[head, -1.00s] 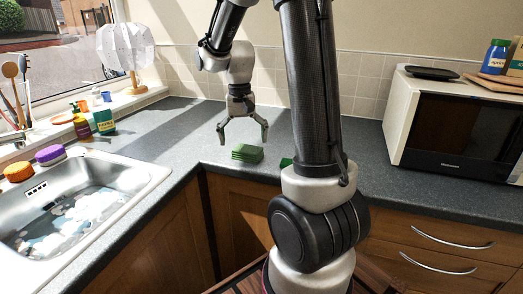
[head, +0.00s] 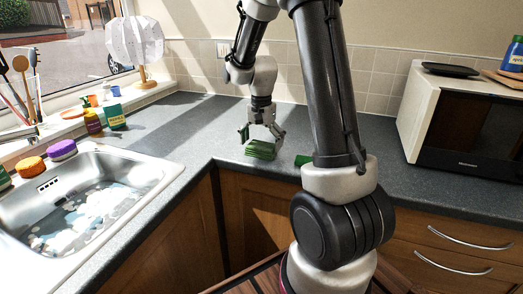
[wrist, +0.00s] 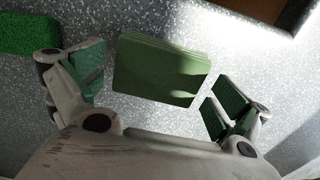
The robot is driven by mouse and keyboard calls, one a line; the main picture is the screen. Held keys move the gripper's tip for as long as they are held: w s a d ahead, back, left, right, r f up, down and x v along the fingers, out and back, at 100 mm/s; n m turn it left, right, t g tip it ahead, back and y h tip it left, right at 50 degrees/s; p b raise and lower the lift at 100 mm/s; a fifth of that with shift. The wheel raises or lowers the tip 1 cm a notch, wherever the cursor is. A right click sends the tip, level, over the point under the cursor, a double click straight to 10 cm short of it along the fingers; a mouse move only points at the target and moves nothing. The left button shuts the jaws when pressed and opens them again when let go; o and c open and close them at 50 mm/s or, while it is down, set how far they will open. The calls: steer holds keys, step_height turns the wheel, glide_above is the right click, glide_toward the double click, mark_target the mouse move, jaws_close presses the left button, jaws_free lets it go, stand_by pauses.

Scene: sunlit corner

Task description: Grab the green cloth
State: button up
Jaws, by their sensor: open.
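The green cloth (head: 261,151) lies folded in a flat stack on the grey worktop, near the inner corner of the counter. My gripper (head: 262,135) is low over it, pointing down, with its fingers apart. In the wrist view the cloth (wrist: 160,72) lies between the two green-padded fingers (wrist: 158,88), with a gap on each side. Its near edge comes close to my gripper's body. Whether a fingertip touches the worktop cannot be told.
A brighter green, rough-looking pad (wrist: 28,35) lies beside the cloth; in the head view it (head: 303,160) is partly hidden by my arm. A sink (head: 150,170) with foamy water is at left, a microwave (head: 465,125) at right. Worktop behind the cloth is clear.

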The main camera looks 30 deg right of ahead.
steer(key=shift+f, duration=0.55)
steer(key=c, duration=0.8)
steer(key=shift+r, duration=0.1)
